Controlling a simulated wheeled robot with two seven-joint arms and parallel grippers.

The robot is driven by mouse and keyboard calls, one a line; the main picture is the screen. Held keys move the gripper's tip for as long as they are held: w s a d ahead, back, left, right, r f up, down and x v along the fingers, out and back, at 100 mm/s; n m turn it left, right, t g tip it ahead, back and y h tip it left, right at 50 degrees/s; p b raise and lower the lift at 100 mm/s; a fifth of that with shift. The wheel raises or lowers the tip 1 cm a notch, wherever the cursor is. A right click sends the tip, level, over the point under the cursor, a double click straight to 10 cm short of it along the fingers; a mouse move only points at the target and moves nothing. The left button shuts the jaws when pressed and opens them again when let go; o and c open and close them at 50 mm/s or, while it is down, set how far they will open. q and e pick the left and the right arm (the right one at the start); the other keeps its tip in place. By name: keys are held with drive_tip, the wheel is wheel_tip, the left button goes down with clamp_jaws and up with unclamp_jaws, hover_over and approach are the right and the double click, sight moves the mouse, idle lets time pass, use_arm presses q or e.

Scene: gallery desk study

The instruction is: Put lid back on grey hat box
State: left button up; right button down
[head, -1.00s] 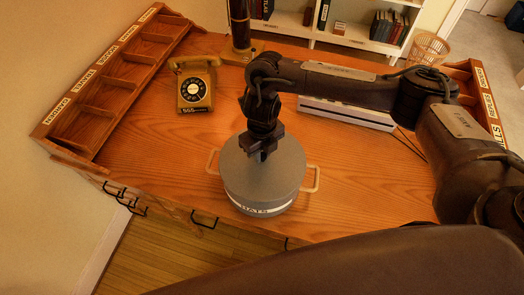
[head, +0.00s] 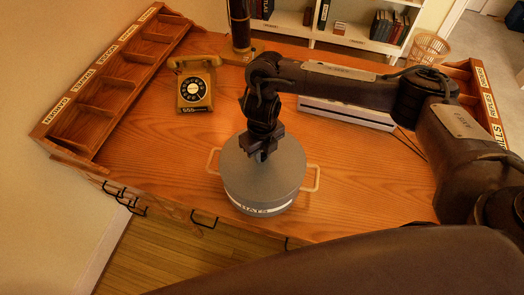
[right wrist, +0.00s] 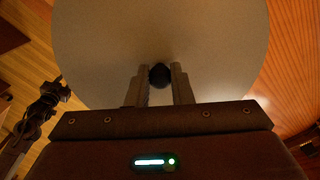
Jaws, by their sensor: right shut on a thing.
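The grey hat box (head: 258,208) stands upright on the desk near its front edge, with a white "HATS" label and a light handle on each side. Its round grey lid (head: 280,172) sits on top of it and looks level; I cannot tell whether it is fully seated. My right gripper (head: 261,153) points down over the middle of the lid. In the right wrist view, the gripper (right wrist: 160,78) is shut on the dark round knob (right wrist: 160,74) of the lid (right wrist: 210,50). My left gripper is not clearly seen in the head view.
A yellow rotary phone (head: 195,85) stands at the back left, beside a wooden labelled sorter (head: 105,75). A white flat case (head: 345,115) lies behind my right arm. A dark column on a brass base (head: 240,40) stands at the back. The desk (head: 370,180) is clear right of the box.

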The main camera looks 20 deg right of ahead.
idle(0.4)
drive_tip(key=c, duration=1.2)
unclamp_jaws()
drive_tip(key=shift+o, duration=0.4)
drive_tip(key=o, duration=0.4)
drive_tip(key=shift+r, duration=0.1)
drive_tip(key=shift+r+p, duration=3.3)
drive_tip(key=shift+r, duration=0.15)
